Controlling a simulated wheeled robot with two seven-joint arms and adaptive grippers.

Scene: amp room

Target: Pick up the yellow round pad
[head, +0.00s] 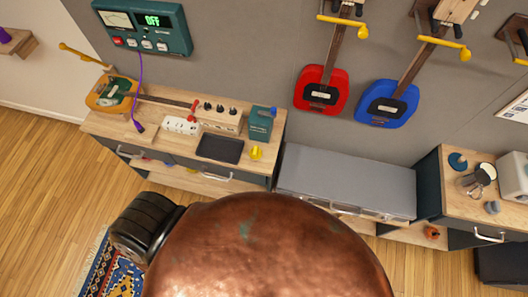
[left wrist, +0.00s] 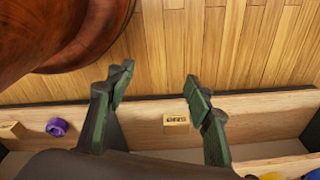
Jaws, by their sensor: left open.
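In the left wrist view, a yellow round thing (left wrist: 272,176) is partly cut off by the bottom edge, right of my left gripper; it may be the yellow round pad. My left gripper (left wrist: 158,83) is open and empty, its two dark green fingers spread over a long wooden compartment (left wrist: 262,104). A small wooden block with lettering (left wrist: 176,120) shows between the fingers, further down. In the head view, a small yellow object (head: 256,153) sits at the bench's front right; its exact shape is unclear. Neither gripper shows in the head view.
A purple ring (left wrist: 57,127) and a blue piece (left wrist: 313,174) lie in the compartment. The head view's lower middle is blocked.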

